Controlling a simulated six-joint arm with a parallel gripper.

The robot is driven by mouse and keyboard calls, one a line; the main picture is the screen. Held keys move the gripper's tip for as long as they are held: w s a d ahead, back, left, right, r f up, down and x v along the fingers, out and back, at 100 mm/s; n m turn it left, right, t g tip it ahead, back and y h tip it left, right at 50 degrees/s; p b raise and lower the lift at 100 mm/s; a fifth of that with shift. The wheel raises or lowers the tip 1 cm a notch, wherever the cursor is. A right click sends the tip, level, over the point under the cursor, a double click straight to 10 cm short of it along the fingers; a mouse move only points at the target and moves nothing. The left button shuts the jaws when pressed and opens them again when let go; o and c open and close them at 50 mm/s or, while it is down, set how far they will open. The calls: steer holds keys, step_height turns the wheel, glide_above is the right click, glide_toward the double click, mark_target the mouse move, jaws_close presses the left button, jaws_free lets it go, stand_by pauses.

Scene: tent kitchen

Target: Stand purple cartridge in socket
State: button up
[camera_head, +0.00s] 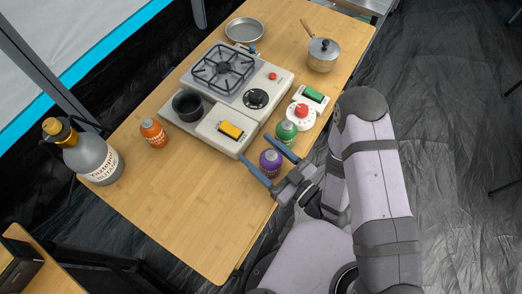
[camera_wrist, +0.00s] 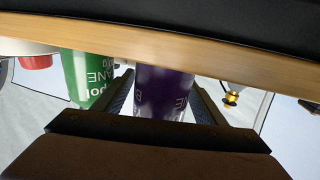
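The purple cartridge (camera_head: 270,163) stands upright on the wooden table near its right edge. My gripper (camera_head: 255,147) is open, with its two fingers on either side of the cartridge. In the wrist view the purple cartridge (camera_wrist: 165,92) shows upside down between the fingers, with a gap at each side. A dark round cup (camera_head: 187,106) at the left end of the stove looks like the socket. It appears empty, though its inside is dark.
A green cartridge (camera_head: 286,133) stands close beyond my gripper, beside a white unit with a red knob (camera_head: 302,110). The stove (camera_head: 236,85) fills the table's middle. An orange cartridge (camera_head: 153,133) and grey bottle (camera_head: 92,158) stand left. The near table is clear.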

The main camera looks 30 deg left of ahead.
mark_target(280, 167)
steer(key=shift+d, duration=0.1)
steer(key=shift+w+b+v, duration=0.1)
steer(key=shift+b+v, duration=0.05)
steer(key=shift+v, duration=1.3)
steer(key=shift+w+b+v, duration=0.15)
steer(key=shift+v, duration=1.3)
steer(key=shift+s+d, duration=0.2)
steer(key=shift+d, duration=0.45)
steer(key=shift+o, duration=0.4)
steer(key=shift+r, duration=0.1)
